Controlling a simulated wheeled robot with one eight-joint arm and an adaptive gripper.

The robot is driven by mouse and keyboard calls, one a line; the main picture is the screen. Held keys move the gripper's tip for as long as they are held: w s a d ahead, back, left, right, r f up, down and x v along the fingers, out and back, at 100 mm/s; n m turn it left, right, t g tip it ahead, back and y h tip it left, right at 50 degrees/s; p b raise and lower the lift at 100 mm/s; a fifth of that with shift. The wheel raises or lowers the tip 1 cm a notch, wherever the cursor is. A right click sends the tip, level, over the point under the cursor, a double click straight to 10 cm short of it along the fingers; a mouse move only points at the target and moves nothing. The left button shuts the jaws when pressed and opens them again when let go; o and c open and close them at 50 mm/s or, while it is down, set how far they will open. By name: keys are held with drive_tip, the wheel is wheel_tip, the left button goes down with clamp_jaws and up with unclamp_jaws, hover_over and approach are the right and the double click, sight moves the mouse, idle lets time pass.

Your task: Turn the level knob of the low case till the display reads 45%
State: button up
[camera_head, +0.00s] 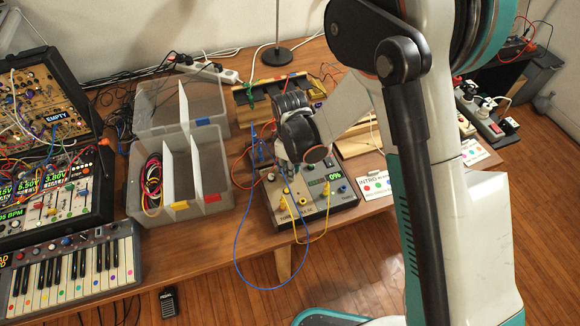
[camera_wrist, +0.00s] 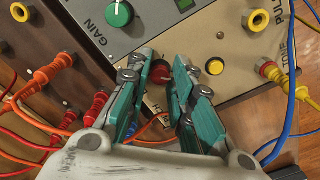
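The low case (camera_head: 316,214) stands near the table's front edge, its green display (camera_head: 335,184) reading 0%. My gripper (camera_head: 292,168) hangs over the case's left part and hides some of its panel. In the wrist view my gripper (camera_wrist: 163,66) has its teal fingers on either side of a red knob (camera_wrist: 160,73). The fingers look apart, and whether they touch the knob is not clear. The red knob's label is mostly covered. A green knob (camera_wrist: 119,14) marked GAIN sits beyond it, and a yellow button (camera_wrist: 214,67) sits to the right.
Yellow cables plug into the case's front, and a blue cable (camera_head: 236,250) loops off the table edge. A grey divided bin (camera_head: 190,213) stands left of the case, a white card (camera_head: 376,186) right.

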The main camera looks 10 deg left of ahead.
clamp_jaws()
drive_tip(key=shift+m, duration=0.3)
drive_tip(key=m+b, duration=0.1)
drive_tip(key=m, duration=0.1)
drive_tip(key=shift+m, duration=0.4)
drive_tip(key=m+b, duration=0.1)
drive_tip(key=m, duration=0.2)
drive_tip(key=shift+m+b, duration=0.3)
drive_tip(key=shift+b, duration=0.05)
drive_tip(key=m+b, duration=0.1)
drive_tip(key=m, duration=0.2)
drive_tip(key=shift+m+b, duration=0.3)
drive_tip(key=shift+m, duration=1.6)
